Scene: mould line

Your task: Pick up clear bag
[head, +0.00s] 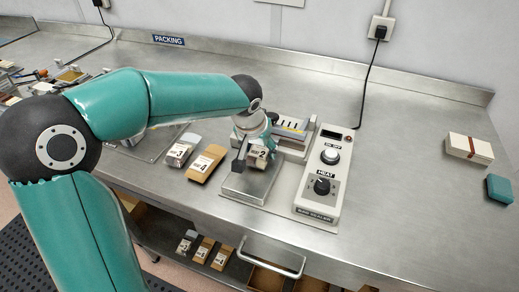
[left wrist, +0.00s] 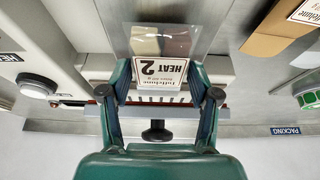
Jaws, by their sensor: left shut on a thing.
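A clear bag with a white label reading "HEAT 2" shows in the left wrist view (left wrist: 160,42), between the two green fingers of my left gripper (left wrist: 160,80). My left gripper is shut on the bag at its labelled end. In the head view the gripper (head: 250,147) is over the bag sealer, and the bag (head: 259,158) shows partly behind it, above the sealer's metal plate (head: 238,187). The gap between bag and plate is hard to judge. My right gripper is not in view.
The sealer's control box (head: 318,200) with two knobs stands just right of the plate. A pale bag marked 3 (head: 180,152) and a brown bag marked 4 (head: 207,164) lie to the left. A cream box (head: 470,147) and teal block (head: 499,188) sit far right, beyond clear bench.

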